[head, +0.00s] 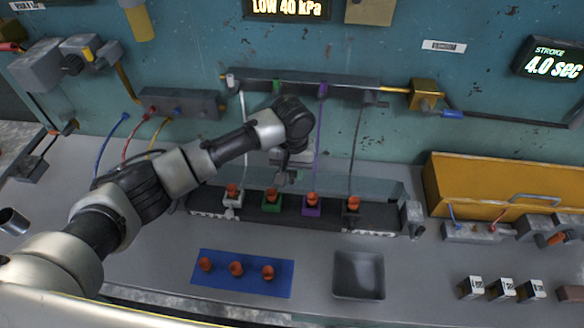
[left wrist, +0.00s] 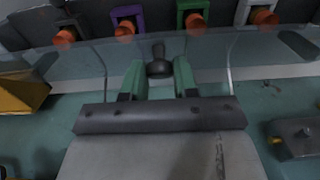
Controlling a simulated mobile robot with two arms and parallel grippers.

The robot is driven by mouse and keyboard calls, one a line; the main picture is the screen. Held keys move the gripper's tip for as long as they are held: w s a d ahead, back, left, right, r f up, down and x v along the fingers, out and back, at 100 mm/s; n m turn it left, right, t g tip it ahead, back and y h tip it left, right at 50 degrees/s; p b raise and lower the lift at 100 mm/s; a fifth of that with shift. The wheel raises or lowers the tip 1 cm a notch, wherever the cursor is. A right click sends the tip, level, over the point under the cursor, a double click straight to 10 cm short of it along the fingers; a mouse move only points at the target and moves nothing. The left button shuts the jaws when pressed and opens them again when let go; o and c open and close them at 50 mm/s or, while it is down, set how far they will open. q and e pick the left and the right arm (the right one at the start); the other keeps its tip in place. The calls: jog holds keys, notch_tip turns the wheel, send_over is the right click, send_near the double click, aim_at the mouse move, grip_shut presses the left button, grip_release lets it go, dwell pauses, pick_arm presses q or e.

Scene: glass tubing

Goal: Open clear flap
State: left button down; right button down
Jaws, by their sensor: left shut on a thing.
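The clear flap (head: 365,187) is a see-through panel along the back of a dark rack holding a row of orange-topped plugs. It looks tilted up behind the plugs; its exact angle is hard to tell. In the left wrist view the flap (left wrist: 262,55) spans the picture, with a dark knob (left wrist: 158,66) at its middle. My left gripper (head: 284,176) is at the flap's middle, and its arm hides part of the flap. My right gripper is out of view.
White, green, purple and dark holders stand in the rack (head: 380,215). In front lie a blue mat (head: 220,280) with three orange pieces and a grey tray (head: 358,285). A yellow box (head: 470,180) stands right. Thin tubes (head: 319,145) run down behind the rack.

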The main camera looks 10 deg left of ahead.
pick_arm(q)
jog(key=shift+w+r, duration=0.25)
jog(key=shift+r, duration=0.1)
jog(key=shift+w+r+p, duration=0.55)
jog(key=shift+w+p, duration=0.2)
jog(key=shift+p, duration=0.05)
jog(key=shift+w+r, duration=0.1)
jog(key=shift+w, duration=0.55)
jog(key=shift+w+g+b, duration=0.35)
jog(key=shift+w+g, duration=0.25)
jog(key=shift+g, duration=0.2)
jog(key=shift+w+r+g+b, duration=0.15)
jog(key=shift+w+g+b, duration=0.45)
jog(key=shift+w+b, duration=0.55)
